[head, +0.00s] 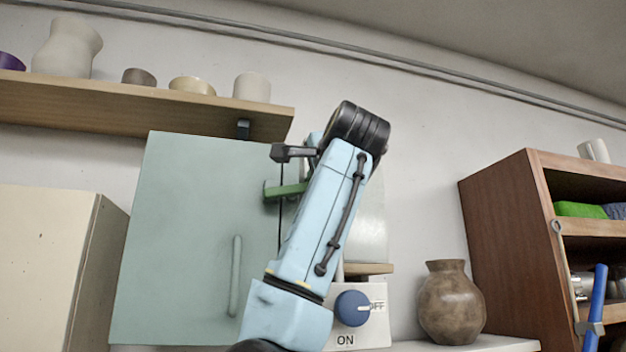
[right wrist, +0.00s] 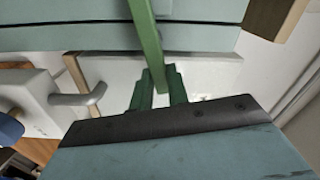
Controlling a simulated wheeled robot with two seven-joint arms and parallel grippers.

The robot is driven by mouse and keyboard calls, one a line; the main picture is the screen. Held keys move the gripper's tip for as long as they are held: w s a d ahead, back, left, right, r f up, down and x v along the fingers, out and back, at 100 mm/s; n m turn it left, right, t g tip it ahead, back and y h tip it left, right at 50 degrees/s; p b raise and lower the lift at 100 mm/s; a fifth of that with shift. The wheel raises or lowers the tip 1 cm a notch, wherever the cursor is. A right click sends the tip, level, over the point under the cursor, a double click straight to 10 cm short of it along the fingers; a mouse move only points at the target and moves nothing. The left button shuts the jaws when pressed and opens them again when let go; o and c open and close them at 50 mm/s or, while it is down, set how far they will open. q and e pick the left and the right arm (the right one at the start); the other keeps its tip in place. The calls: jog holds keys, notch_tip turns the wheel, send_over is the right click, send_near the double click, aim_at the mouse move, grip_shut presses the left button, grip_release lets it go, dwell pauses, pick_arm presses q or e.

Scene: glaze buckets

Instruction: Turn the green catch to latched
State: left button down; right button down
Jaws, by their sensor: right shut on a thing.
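The green catch (head: 287,190) lies roughly level across the right edge of the pale teal cabinet door (head: 190,240). Its right end is hidden behind my right arm. In the right wrist view the catch (right wrist: 147,35) runs as a green bar down from the teal cabinet front to my right gripper (right wrist: 160,85). The gripper is shut on the bar, with a finger on either side of it. In the head view the gripper is mostly hidden by my own arm. My left gripper is in neither view.
A switch box (head: 345,335) with a blue knob (head: 352,308) stands right of the cabinet, beside a brown vase (head: 450,303). A shelf of pots (head: 140,105) hangs above. A cream cabinet (head: 45,265) is left, a brown shelf unit (head: 505,230) right.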

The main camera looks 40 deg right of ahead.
jog(key=shift+f+m, duration=0.2)
jog(key=shift+m, duration=0.5)
jog(key=shift+f+m, duration=0.15)
jog(key=shift+m, duration=0.55)
jog(key=c, duration=1.4)
grip_release()
jog(key=shift+f, duration=0.1)
jog(key=shift+o, duration=0.2)
jog(key=b+v, duration=0.4)
jog(key=v, duration=0.9)
jog(key=shift+s, duration=0.2)
